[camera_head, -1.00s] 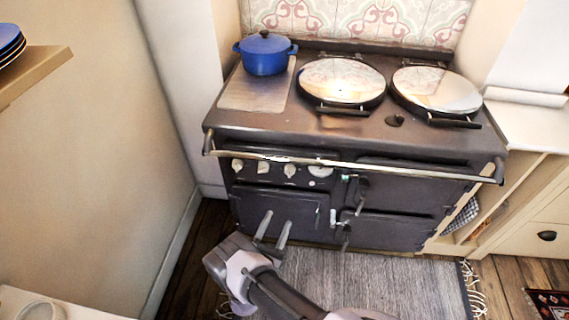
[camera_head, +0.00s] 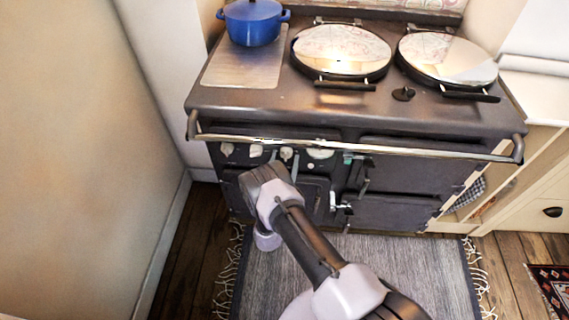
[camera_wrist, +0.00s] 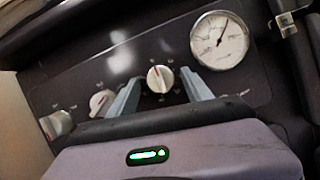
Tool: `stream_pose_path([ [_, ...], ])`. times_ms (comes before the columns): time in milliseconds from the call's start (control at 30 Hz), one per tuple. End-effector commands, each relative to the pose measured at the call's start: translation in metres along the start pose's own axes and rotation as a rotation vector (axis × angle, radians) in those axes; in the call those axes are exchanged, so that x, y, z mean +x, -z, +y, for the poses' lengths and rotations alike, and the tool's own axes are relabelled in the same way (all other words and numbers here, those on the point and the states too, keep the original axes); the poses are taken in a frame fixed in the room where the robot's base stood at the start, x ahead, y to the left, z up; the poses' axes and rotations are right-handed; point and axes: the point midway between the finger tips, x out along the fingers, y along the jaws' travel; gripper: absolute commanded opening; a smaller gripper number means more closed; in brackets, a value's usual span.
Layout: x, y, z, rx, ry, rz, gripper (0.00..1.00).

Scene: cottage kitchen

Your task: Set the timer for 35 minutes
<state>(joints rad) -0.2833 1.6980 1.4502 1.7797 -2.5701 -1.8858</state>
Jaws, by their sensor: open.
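The dark range cooker's control panel (camera_wrist: 90,75) carries a row of three white knobs and a round white dial. The right knob (camera_wrist: 160,78) shows between my fingers in the wrist view, with a red mark on its face. The middle knob (camera_wrist: 101,101) is just left of my left finger, and the left knob (camera_wrist: 56,124) is farther left. The dial (camera_wrist: 219,40) has a dark needle and sits up and right of my right finger. Which control is the timer, I cannot tell. My gripper (camera_head: 285,157) is open and empty, facing the panel; contact with the knob is not evident.
A chrome rail (camera_head: 330,146) runs across the cooker front above the panel. Oven doors with latches (camera_head: 338,205) are below and right. A blue pot (camera_head: 253,22) and two round lids are on top. A grey rug (camera_head: 400,260) covers the floor in front.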

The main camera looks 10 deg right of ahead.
Motion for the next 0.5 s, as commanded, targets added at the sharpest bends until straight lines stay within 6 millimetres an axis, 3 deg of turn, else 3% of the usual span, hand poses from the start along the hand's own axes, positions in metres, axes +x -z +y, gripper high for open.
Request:
stream_pose_path([
  [267,0.0042,-0.0008,0.0001,-0.001,0.0,0.001,0.58],
  [500,0.0038,-0.0006,0.0,-0.001,0.0,0.001,0.15],
])
